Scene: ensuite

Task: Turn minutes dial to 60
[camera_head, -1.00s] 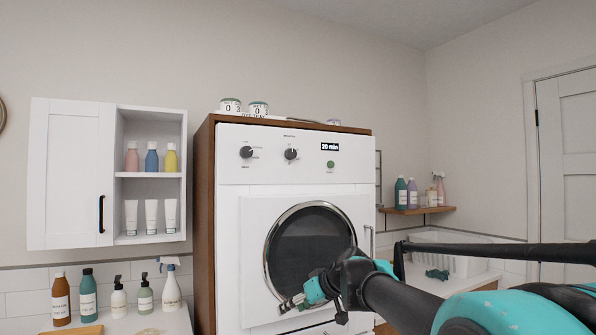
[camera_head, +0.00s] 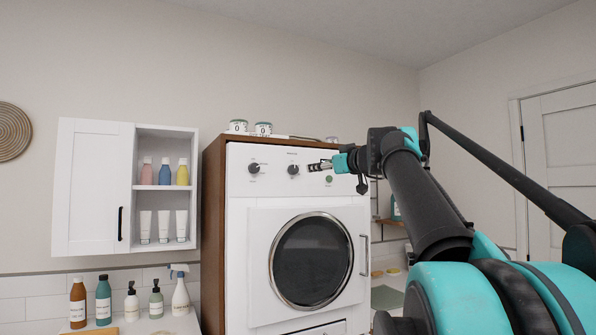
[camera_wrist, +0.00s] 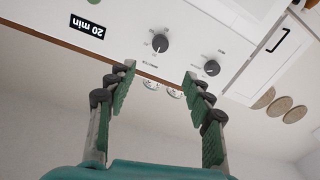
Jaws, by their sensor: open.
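The white dryer (camera_head: 237,215) has two dark dials on its top panel. The right dial (camera_head: 293,170), nearer the display, is likely the minutes dial; its label is too small to read surely. In the wrist view this dial (camera_wrist: 160,43) appears ahead of the gap between my fingers, not between them. The other dial (camera_head: 254,168) also shows in the wrist view (camera_wrist: 211,68). The display (camera_wrist: 87,27) reads "20 min", upside down there. My gripper (camera_head: 311,167) is open and empty, in front of the panel just right of the right dial, partly covering the display.
A green button (camera_head: 329,180) sits below my gripper. Two small jars (camera_head: 263,128) stand on the wooden surround (camera_head: 214,200). A white wall cabinet (camera_head: 92,190) with bottles hangs at left. Several bottles stand on the counter below. The space before the dials' left side is clear.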

